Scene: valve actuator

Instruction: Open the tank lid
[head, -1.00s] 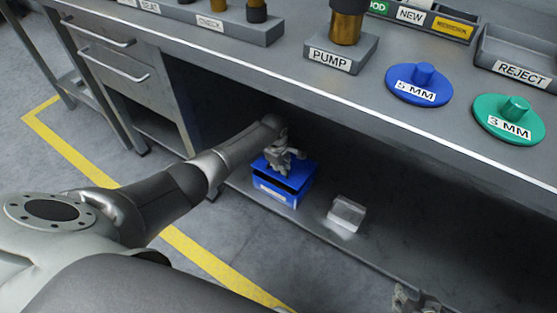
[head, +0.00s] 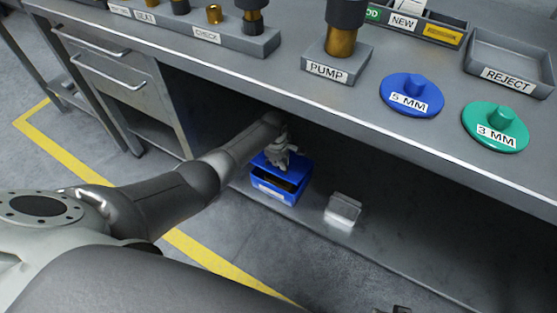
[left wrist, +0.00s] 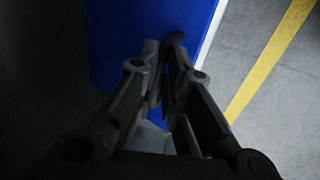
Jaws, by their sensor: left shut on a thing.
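A blue tank (head: 272,192) with a pale label stands on the low shelf under the workbench. Its blue lid (head: 262,161) is raised and tilted, with a dark gap at the front showing the inside. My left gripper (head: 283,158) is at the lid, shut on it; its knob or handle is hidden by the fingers. In the left wrist view the blue lid (left wrist: 125,45) fills the upper middle, and the left gripper's fingertips (left wrist: 163,45) are close together over it. Only a small dark bit of what may be my right gripper (head: 400,309) shows at the bottom edge.
A clear box (head: 342,211) stands on the shelf right of the tank. The bench top (head: 300,88) overhangs both. Drawers (head: 105,70) are at the left. Shelf space right of the clear box is free. Blue (head: 411,94) and green (head: 495,127) discs lie above.

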